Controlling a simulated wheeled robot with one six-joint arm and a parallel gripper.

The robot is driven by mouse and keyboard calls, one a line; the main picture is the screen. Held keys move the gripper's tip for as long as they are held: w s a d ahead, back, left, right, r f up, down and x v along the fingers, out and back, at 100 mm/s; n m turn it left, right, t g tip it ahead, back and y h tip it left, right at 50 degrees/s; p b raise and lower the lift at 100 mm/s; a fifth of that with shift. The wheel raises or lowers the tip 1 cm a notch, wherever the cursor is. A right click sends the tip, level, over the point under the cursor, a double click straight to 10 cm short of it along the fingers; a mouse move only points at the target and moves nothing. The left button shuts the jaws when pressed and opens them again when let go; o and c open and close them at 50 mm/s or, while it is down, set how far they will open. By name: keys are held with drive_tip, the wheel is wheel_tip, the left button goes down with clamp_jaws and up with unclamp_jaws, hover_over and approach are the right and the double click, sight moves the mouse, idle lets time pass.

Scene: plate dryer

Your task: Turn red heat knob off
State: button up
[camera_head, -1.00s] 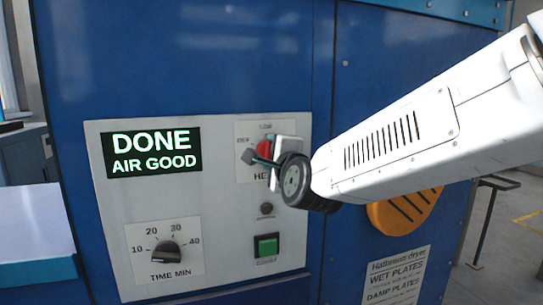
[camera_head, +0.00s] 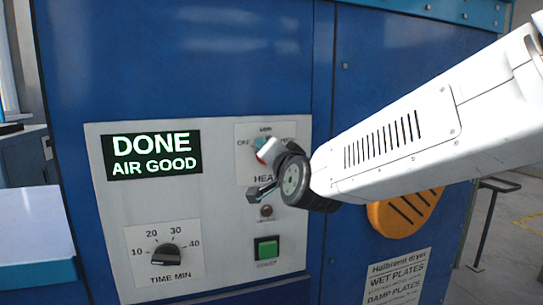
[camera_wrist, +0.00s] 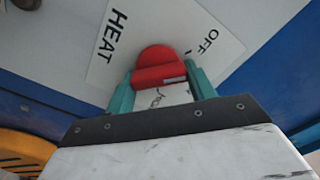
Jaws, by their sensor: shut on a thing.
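The red heat knob (camera_wrist: 160,68) sits on a white plate marked HEAT and OFF in the wrist view. My gripper (camera_wrist: 160,88) has its two green fingers on either side of the knob and is shut on it. In the head view the red knob (camera_head: 262,152) shows only as a small patch beside my gripper (camera_head: 264,160), which hides most of it. The word OFF is at the plate's left in the head view. The exact knob pointing is hard to read there.
The grey panel (camera_head: 110,245) also holds a display (camera_head: 152,154) reading DONE AIR GOOD, a black time knob (camera_head: 166,253), a small dark indicator (camera_head: 267,211) and a green button (camera_head: 266,247). An orange slotted disc (camera_head: 405,213) is on the blue cabinet at right.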

drive_tip(key=shift+n, duration=1.4)
drive_tip(key=shift+a, duration=0.1)
drive_tip(key=o, duration=1)
drive_tip(key=shift+s, duration=0.1)
drive_tip(key=v, duration=0.7)
drive_tip(key=shift+s, duration=0.4)
